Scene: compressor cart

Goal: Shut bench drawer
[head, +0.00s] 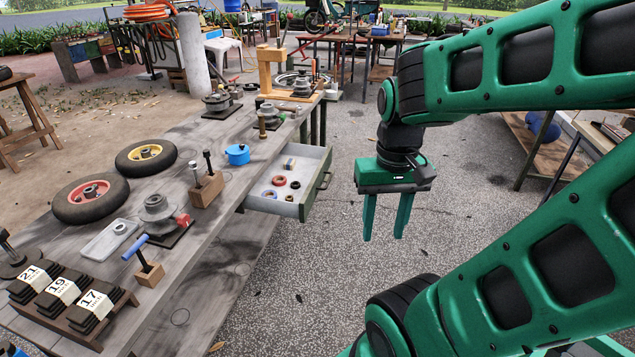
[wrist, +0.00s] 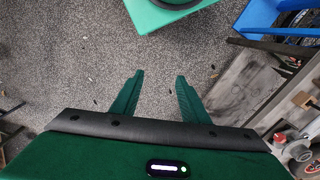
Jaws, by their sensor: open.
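The bench drawer (head: 318,195) stands pulled out from the right side of the grey bench in the head view. It has pale grey inner walls and a green front with a dark handle. Several small rings and round parts lie inside it. My gripper (head: 387,238) hangs over the pavement to the right of the drawer front, fingers pointing down, apart from it. In the wrist view my gripper (wrist: 160,85) shows two green fingers spread apart with only speckled ground between them. The drawer cannot be clearly made out in the wrist view.
The bench top (head: 222,205) holds two wheels, a blue pot (head: 237,154), wooden tool blocks and numbered black blocks (head: 62,292). Paved floor (head: 300,290) beside the bench is clear. Another table (head: 545,150) stands at the right behind my arm.

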